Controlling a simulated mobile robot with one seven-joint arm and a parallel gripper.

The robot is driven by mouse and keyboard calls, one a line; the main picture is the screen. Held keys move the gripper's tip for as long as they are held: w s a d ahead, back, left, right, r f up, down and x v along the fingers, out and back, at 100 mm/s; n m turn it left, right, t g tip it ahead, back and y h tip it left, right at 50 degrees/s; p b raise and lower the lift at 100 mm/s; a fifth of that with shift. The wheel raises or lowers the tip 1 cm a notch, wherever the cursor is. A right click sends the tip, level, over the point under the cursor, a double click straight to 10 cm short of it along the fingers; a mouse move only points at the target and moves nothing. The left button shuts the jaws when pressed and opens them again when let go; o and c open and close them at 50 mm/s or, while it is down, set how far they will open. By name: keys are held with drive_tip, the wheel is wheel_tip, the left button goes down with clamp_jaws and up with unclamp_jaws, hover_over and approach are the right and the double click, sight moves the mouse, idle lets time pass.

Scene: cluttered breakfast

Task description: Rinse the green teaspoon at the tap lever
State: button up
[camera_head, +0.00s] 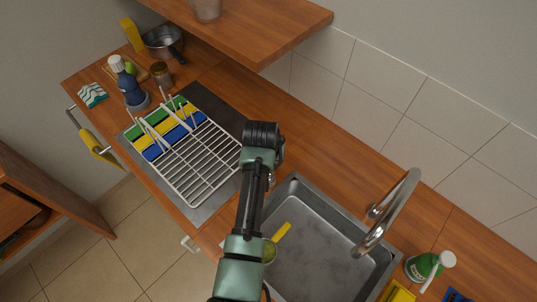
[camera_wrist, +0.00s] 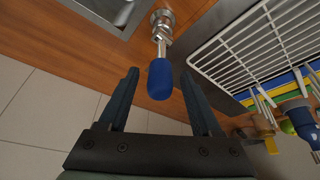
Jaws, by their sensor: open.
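The tap lever (camera_wrist: 160,80) has a blue grip on a shiny metal base, standing on the wooden counter between sink and rack. In the wrist view its grip shows between the two dark fingers of my gripper (camera_wrist: 160,73), which are apart. I cannot tell whether they touch it. In the head view my gripper (camera_head: 262,135) is over the counter behind the sink, its fingers hidden. The curved metal tap (camera_head: 392,212) rises at the sink's right side. I cannot make out a green teaspoon in either view.
The steel sink (camera_head: 318,232) holds a yellow-handled item (camera_head: 283,231) with a greenish round end, partly behind my arm. A white wire rack (camera_head: 195,172) stands left. A blue bottle (camera_head: 130,88), jar (camera_head: 161,74) and pot (camera_head: 163,42) stand beyond. A green bottle (camera_head: 423,265) stands right. A shelf (camera_head: 262,30) overhangs.

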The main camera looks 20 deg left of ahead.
drive_tip(key=shift+w+f, duration=0.1)
drive_tip(key=shift+f, duration=0.05)
clamp_jaws()
idle(0.4)
idle(1.0)
